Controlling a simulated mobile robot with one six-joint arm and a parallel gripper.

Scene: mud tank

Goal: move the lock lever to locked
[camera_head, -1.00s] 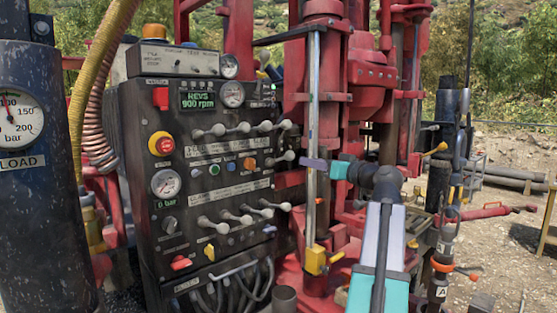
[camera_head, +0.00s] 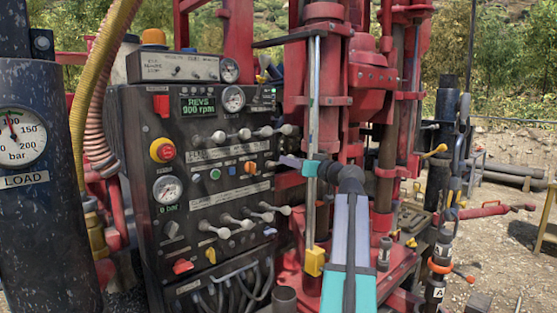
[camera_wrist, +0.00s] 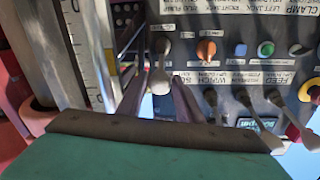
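A lever with a pale knob (camera_head: 271,164) stands out at the right edge of the black control panel, below the upper lever row. It also shows in the wrist view (camera_wrist: 159,78); I cannot read a lock label on it. My gripper (camera_head: 290,161) is at this lever, to its right in the head view. In the wrist view its two purple fingers (camera_wrist: 157,92) are apart, with the lever's pale knob between them. I cannot tell whether either finger touches the knob. The lever's base shows above the knob in the wrist view.
Several pale levers form an upper row (camera_head: 240,134) and a lower row (camera_head: 245,219). An orange knob (camera_wrist: 206,49) sits close by. A red button on yellow (camera_head: 163,150) is at the panel's left. A pale vertical rail (camera_head: 313,110) stands beside my gripper.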

